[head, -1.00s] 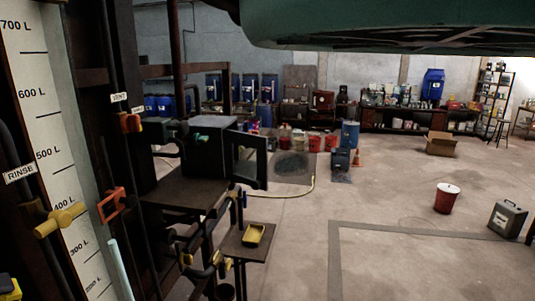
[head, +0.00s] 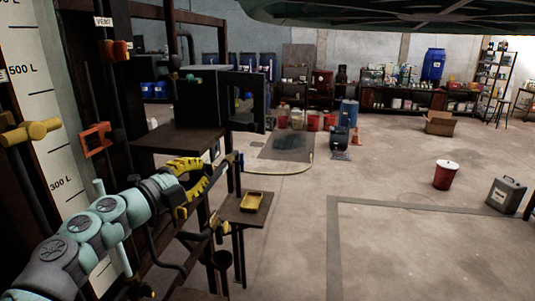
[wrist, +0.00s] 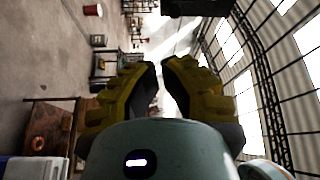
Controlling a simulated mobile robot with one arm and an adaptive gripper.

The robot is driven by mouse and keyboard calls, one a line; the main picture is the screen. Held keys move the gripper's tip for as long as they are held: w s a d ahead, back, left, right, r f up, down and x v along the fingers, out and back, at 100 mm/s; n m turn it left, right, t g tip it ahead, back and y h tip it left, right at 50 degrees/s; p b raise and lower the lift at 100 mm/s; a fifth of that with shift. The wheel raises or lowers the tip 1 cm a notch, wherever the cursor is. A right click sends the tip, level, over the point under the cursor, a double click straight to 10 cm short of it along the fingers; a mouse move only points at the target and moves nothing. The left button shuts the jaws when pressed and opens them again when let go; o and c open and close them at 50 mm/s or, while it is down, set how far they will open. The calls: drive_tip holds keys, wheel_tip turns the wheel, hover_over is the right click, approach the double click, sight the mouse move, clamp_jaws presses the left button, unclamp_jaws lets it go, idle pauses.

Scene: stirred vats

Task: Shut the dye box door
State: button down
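The dye box (head: 196,100) is a dark box on a dark table (head: 178,137) left of centre in the head view. Its door (head: 257,103) is a dark frame with a window-like opening. The door stands open, sticking out to the right of the box. My gripper (head: 208,174) has yellow fingers and is in front of and below the table's edge in this view, apart from the door. In the wrist view the fingers (wrist: 160,70) are spread with an empty gap between them. The box and door cannot be made out clearly in the wrist view.
A small stand with a yellow tray (head: 252,202) is just right of my gripper. Pipes and valves with an orange handle (head: 96,139) and a yellow handle (head: 30,132) crowd the left. A red bucket (head: 444,175) and grey canister (head: 506,196) stand right. The floor between is largely clear.

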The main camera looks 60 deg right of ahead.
drive_tip(key=d+r+m+t, duration=0.1)
drive_tip(key=d+r, duration=0.1)
drive_tip(key=d, duration=0.2)
drive_tip(key=p, duration=0.2)
approach(261, 129)
drive_tip(key=shift+w+d+r+p, duration=0.1)
drive_tip(key=shift+d+r+p, duration=0.25)
drive_tip(key=shift+d, duration=0.45)
drive_tip(key=shift+d+p, duration=0.7)
drive_tip(key=shift+d, duration=0.95)
drive_tip(key=shift+f, duration=0.1)
